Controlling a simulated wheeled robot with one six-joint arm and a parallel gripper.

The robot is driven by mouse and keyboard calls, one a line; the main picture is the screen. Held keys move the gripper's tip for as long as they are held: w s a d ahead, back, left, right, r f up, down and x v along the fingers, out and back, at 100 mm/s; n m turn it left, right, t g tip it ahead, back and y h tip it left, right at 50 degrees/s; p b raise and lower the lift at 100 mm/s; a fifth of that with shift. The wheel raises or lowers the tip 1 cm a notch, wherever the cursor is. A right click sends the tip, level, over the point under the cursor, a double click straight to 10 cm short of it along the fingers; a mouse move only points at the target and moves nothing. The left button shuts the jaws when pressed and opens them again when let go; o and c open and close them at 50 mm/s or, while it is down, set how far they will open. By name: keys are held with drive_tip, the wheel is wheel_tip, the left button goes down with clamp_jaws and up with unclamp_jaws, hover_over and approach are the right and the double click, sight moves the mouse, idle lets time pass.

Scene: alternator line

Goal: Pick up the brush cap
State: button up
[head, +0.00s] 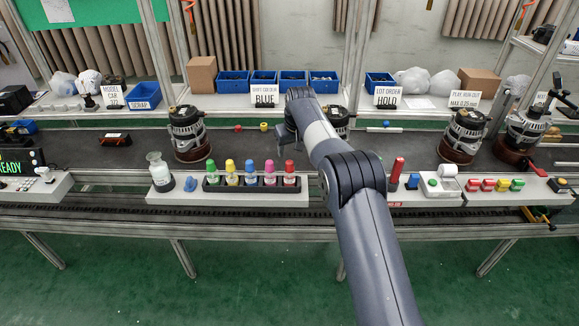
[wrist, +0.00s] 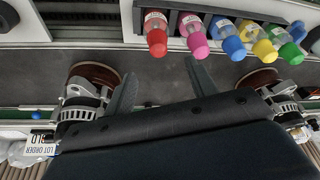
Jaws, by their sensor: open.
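I cannot tell for certain which thing is the brush cap. Candidates are a small black part with red (head: 115,139) on the belt at left, small red (head: 238,128) and yellow (head: 263,126) pieces on the belt's far edge, and a blue piece (head: 190,184) beside the flask.
A black rack (head: 250,186) of several bottles with coloured caps stands in front of the gripper. A glass flask (head: 159,172) is to its left. Alternators stand on the belt at left (head: 187,135) and right (head: 462,135). Blue bins (head: 145,95) line the back shelf.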

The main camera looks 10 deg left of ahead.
sight(290, 161)
drive_tip(key=shift+p+x, duration=1.2)
drive_tip(key=shift+x, duration=2.65)
drive_tip(key=shift+s+d, duration=0.1)
drive_tip(key=shift+s, duration=0.05)
drive_tip(key=shift+c, duration=0.2)
drive_tip(key=c, duration=1)
wheel_tip(290, 161, up, 10)
drive_tip(key=shift+b, duration=0.55)
